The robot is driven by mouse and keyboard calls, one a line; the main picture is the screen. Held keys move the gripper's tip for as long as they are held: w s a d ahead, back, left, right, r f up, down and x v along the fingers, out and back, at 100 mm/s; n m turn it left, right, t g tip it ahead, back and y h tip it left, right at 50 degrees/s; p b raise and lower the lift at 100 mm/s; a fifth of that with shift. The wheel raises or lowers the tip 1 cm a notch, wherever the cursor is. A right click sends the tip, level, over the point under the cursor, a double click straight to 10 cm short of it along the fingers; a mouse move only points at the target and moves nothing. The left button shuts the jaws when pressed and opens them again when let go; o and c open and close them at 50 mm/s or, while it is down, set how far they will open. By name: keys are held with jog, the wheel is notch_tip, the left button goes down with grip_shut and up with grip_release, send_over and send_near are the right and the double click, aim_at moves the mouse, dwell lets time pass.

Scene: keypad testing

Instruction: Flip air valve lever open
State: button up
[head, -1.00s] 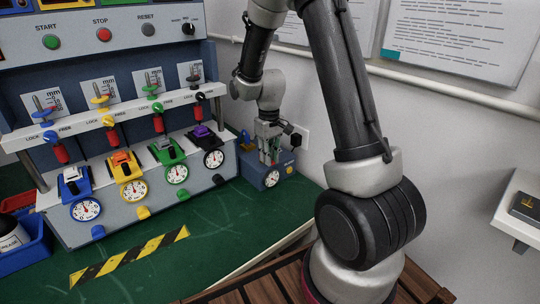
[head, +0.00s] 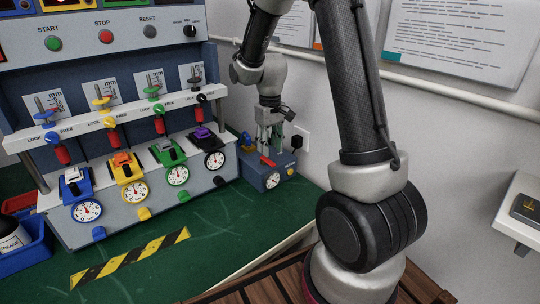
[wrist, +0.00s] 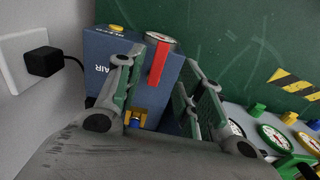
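The blue air box (head: 258,179) stands at the right end of the bench, with a gauge on its front. Its red lever (head: 267,161) shows on top, below my gripper (head: 271,147). In the wrist view, the lever (wrist: 159,63) is a straight red bar beside the gauge (wrist: 161,39), on the box marked AIR (wrist: 88,68). My gripper (wrist: 160,88) is open, one finger to each side of the lever's line, with a clear gap between them. No contact with the lever shows. A brass and blue fitting (wrist: 136,119) sits between the fingers, partly hidden.
The grey test panel (head: 150,205) with several coloured clamps and dials stands left of the box. A black plug (wrist: 43,62) with a cable is in the wall outlet beside the box.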

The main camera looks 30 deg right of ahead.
aim_at(270, 162)
notch_tip(270, 162, up, 7)
dwell(0.7)
jog(key=s+r+m+t, duration=0.1)
jog(key=s+r, duration=0.5)
jog(key=s, duration=0.6)
jog(key=s+r+m+t, duration=0.1)
jog(key=s+r+t, duration=0.2)
jog(key=s, duration=1)
notch_tip(270, 162, up, 3)
jog(key=shift+d+f, duration=0.15)
jog(key=shift+d, duration=0.2)
